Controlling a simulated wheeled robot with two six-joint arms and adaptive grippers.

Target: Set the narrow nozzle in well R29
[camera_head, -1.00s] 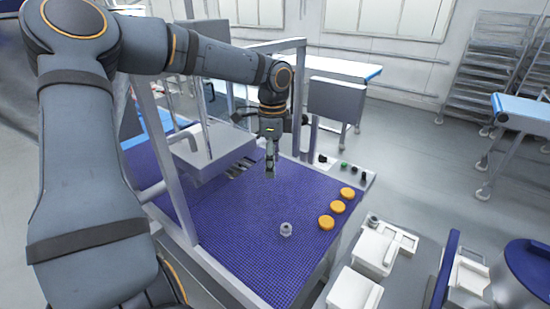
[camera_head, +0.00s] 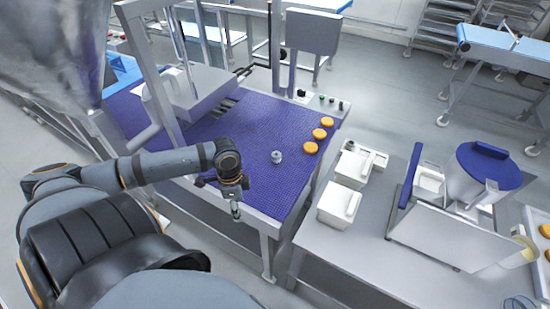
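A small grey metal fitting (camera_head: 276,157), which looks like a nozzle, sits apart from the gripper on the blue gridded belt (camera_head: 255,122). I cannot tell whether it is the narrow nozzle. My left gripper (camera_head: 236,212) points down near the front edge of the belt, to the lower left of the fitting. Its fingertips are too small to show whether they are open or hold anything. My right gripper is out of view. I cannot make out a well labelled R29.
Several orange rounds (camera_head: 319,134) lie along the belt's right side. White boxes (camera_head: 338,204) and a blue-lidded hopper (camera_head: 482,166) stand on the grey table to the right. Metal frame posts (camera_head: 276,50) rise around the belt.

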